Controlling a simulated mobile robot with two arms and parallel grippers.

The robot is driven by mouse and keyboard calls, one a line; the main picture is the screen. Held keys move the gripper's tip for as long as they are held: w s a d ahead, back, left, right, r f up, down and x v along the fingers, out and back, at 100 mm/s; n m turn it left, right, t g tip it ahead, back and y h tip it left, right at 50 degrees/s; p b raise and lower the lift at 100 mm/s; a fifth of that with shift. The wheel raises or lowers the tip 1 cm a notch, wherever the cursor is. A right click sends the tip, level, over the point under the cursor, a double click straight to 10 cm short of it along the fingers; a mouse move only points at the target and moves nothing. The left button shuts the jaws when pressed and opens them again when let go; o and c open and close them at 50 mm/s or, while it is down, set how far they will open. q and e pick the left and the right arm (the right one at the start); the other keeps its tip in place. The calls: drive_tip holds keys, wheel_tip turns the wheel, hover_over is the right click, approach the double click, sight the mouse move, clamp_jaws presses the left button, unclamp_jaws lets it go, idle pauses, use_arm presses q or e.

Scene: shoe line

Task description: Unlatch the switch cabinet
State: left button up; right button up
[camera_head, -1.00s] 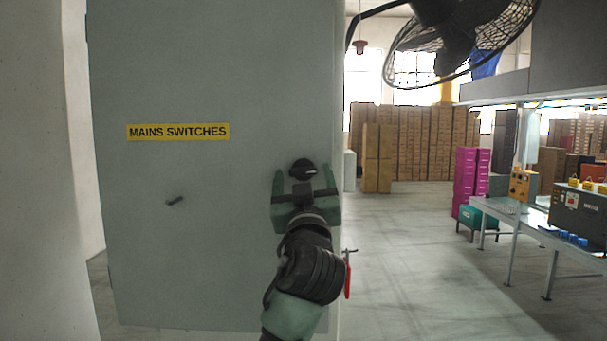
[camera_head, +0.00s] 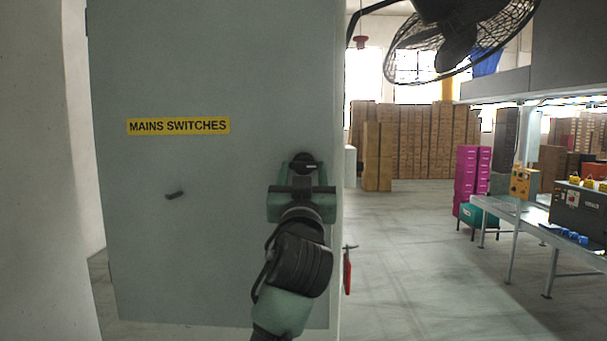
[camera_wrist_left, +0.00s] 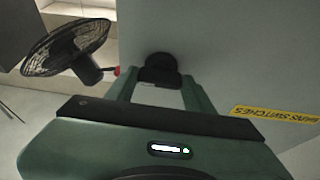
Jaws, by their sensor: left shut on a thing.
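The grey switch cabinet (camera_head: 200,230) stands close in front of me, its door shut, with a yellow "MAINS SWITCHES" label (camera_head: 178,125). A round black latch knob (camera_head: 304,158) sits near the door's right edge; it also shows in the left wrist view (camera_wrist_left: 158,68). My left gripper (camera_head: 304,168) is shut on the latch knob, a finger on either side of it. In the left wrist view my left gripper's fingers (camera_wrist_left: 158,85) reach up to the knob. A small dark handle (camera_head: 175,195) is on the door's left part. My right gripper is not in view.
A fan (camera_head: 455,45) hangs at the upper right. A metal table (camera_head: 505,212) with several items stands at the right. The floor (camera_head: 410,260) between is clear.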

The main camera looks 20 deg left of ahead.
use_arm(q)
drive_tip(key=o, duration=1.4)
drive_tip(key=b+v, duration=0.4)
drive_tip(key=v, duration=0.4)
drive_tip(key=shift+b, duration=0.3)
drive_tip(key=shift+w+f, duration=0.1)
